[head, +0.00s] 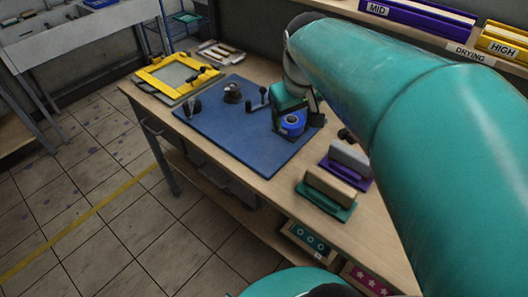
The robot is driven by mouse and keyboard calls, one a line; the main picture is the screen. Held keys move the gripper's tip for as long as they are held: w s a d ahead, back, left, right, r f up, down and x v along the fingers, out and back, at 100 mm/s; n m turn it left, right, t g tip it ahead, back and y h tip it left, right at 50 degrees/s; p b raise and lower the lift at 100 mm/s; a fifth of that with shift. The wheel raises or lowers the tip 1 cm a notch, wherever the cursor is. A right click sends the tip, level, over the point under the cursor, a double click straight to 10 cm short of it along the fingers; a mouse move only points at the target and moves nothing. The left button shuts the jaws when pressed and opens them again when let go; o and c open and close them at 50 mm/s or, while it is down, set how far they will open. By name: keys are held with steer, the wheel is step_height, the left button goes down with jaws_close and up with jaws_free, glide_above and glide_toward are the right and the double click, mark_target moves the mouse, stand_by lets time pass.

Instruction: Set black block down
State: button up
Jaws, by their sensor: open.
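My gripper (300,121) is at the end of my teal arm, low over the right part of the blue mat (222,133). Its jaws are open. A dark blocky shape shows at its right side, but I cannot tell whether this is the black block or a finger. A blue roll (292,125) is right at the gripper, and I cannot tell whether they touch. A small black item (347,135) lies on the table (262,73) to the right of the mat, partly hidden by my arm.
On the mat are a dark round piece (233,93), a black-knobbed tool (259,99) and a small clear item (192,107). A yellow frame (178,74) lies at the far left. The mat's front is clear.

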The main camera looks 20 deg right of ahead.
steer(key=s+a+f+t+y, duration=0.1)
steer(key=s+a+f+t, duration=0.1)
steer(key=s+a, duration=0.7)
steer(key=shift+s+a+f, duration=0.15)
steer(key=shift+a+f, duration=0.1)
steer(key=shift+a, duration=0.2)
steer(key=c, duration=0.6)
steer(key=shift+s+a, duration=0.1)
steer(key=shift+a, duration=0.05)
steer(key=shift+c, duration=0.3)
